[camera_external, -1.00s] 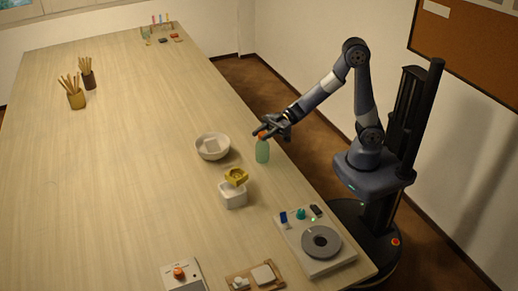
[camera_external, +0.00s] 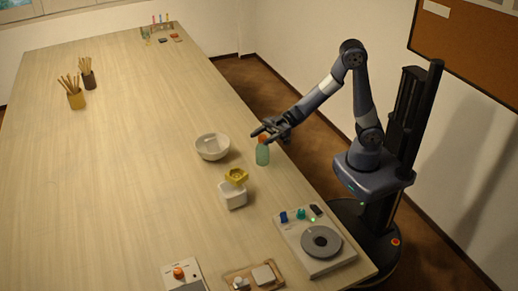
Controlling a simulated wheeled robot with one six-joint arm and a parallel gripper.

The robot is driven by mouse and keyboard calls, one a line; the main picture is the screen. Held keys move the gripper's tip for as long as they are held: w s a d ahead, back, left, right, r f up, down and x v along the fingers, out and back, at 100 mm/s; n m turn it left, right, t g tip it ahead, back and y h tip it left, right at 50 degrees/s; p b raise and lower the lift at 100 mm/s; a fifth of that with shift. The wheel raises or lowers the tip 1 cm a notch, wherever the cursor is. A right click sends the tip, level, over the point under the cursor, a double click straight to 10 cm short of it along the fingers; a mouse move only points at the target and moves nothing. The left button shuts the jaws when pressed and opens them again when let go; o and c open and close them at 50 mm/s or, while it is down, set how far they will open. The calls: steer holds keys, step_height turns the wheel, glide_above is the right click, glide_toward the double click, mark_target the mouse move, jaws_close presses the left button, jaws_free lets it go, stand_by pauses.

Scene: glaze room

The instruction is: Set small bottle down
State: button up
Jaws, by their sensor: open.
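The small bottle (camera_external: 262,155) is green with an orange top. It stands upright on the table near its right edge. My gripper (camera_external: 262,135) is open at the height of the bottle's orange top, and its fingers reach toward the left. The fingers partly hide the top, and I cannot tell whether they touch it.
A white bowl (camera_external: 212,148) stands left of the bottle. A white block with a yellow piece on it (camera_external: 233,196) stands in front. A device with a grey disc (camera_external: 321,242) is at the front right. The table's middle left is clear.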

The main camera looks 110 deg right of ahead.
steer(key=shift+r, duration=0.15)
steer(key=shift+s, duration=0.15)
steer(key=v, duration=1.1)
steer(key=shift+s+d+b, duration=0.2)
steer(key=shift+s+b, duration=0.1)
steer(key=shift+b, duration=0.05)
steer(key=p+x, duration=0.1)
steer(key=x, duration=1)
steer(key=shift+w+a, duration=0.15)
steer(key=shift+w, duration=0.1)
steer(key=shift+w+a, duration=0.1)
steer(key=shift+w, duration=0.15)
